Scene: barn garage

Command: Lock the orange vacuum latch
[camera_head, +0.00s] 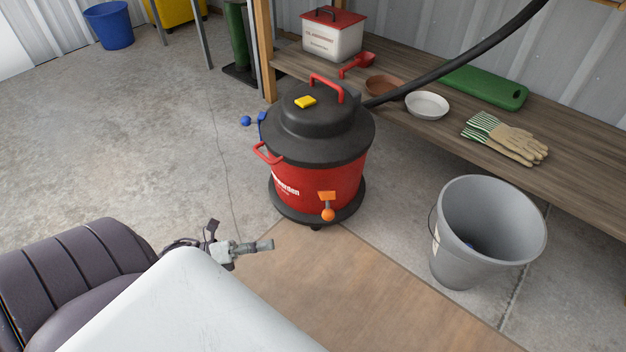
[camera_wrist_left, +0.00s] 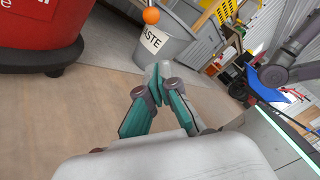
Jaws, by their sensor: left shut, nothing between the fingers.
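The red vacuum (camera_head: 330,180) with a black lid stands upright on the floor in the head view. Its orange latch (camera_head: 328,205) is on the front of the red drum, with an orange plate above and a ball-ended lever hanging down. A blue latch (camera_head: 254,120) sticks out on its left side. My left gripper (camera_head: 266,245) is shut and empty, in front of the vacuum and left of the orange latch, apart from it. In the left wrist view the shut fingers (camera_wrist_left: 158,78) show below the orange ball (camera_wrist_left: 151,15). My right gripper is not seen.
A grey bucket (camera_head: 455,265) stands right of the vacuum. A wooden shelf (camera_head: 590,180) behind holds gloves (camera_head: 505,138), bowls and a green board (camera_head: 485,87). A black hose (camera_head: 455,60) runs from the vacuum to the upper right. The floor at left is clear.

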